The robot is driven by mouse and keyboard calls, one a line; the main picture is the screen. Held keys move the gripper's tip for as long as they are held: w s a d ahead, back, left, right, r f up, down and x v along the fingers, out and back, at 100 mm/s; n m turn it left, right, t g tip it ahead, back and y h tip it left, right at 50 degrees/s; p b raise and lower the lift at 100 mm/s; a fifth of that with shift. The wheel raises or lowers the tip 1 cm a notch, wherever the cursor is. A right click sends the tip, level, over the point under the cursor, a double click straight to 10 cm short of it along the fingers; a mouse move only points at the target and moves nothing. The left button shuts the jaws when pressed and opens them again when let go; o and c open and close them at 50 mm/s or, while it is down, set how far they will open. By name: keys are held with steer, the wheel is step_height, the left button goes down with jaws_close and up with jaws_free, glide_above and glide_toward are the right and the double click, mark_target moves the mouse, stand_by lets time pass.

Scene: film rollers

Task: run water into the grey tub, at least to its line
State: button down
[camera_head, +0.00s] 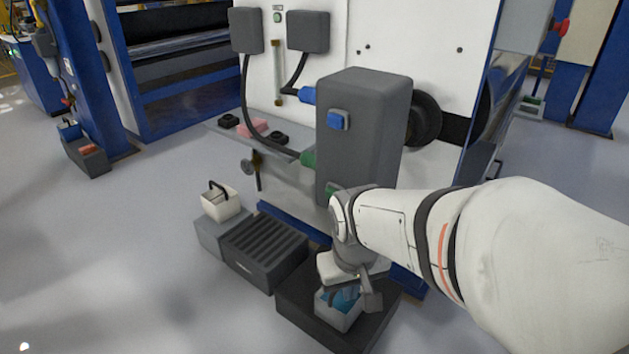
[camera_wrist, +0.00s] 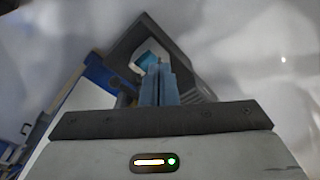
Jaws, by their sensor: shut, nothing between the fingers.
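A light grey tub (camera_head: 338,319) stands on a low dark platform, below the machine's tall grey housing. Something blue shows inside it; I cannot tell whether it is water, and no fill line is readable. In the wrist view the tub (camera_wrist: 147,60) is partly hidden behind my fingers, with a teal patch inside. My gripper (camera_wrist: 161,70) is shut and empty, pointing down at the tub. In the head view my gripper's body and arm hide part of the tub and the space above it. No running water is visible.
The dark platform (camera_head: 307,315) has a bare margin around the tub. To its left are a ribbed dark box (camera_head: 265,251) and a white handled bucket (camera_head: 221,205) on a grey box. A lever (camera_head: 258,172) hangs below the machine's shelf.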

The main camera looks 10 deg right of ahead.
steer(key=w+d+f+n+t+p, duration=0.1)
steer(key=w+d+n+t+p, duration=0.2)
steer(key=w+d+p, duration=0.45)
steer(key=w+d+n+t+p, duration=0.25)
steer(key=w+d, duration=0.25)
steer(key=d, duration=0.5)
steer(key=shift+w+a+f+n+t+y+b, duration=0.1)
steer(key=shift+w+a+f+n+y+b, duration=0.55)
steer(key=shift+f, duration=1.65)
steer(key=shift+w+a+f+n+t+y+b, duration=0.15)
steer(key=shift+w+a+f+n+y+b, duration=0.5)
steer(key=shift+f, duration=1.7)
steer(key=shift+w+a+f+n+t+y+b, duration=0.1)
steer(key=shift+w+a+f+n+y+b, duration=0.15)
steer(key=shift+w+a+f+y+b, duration=1.45)
steer(key=shift+s+d+f+h+p, duration=0.55)
steer(key=shift+s+d+h, duration=0.2)
steer(key=shift+s, duration=0.2)
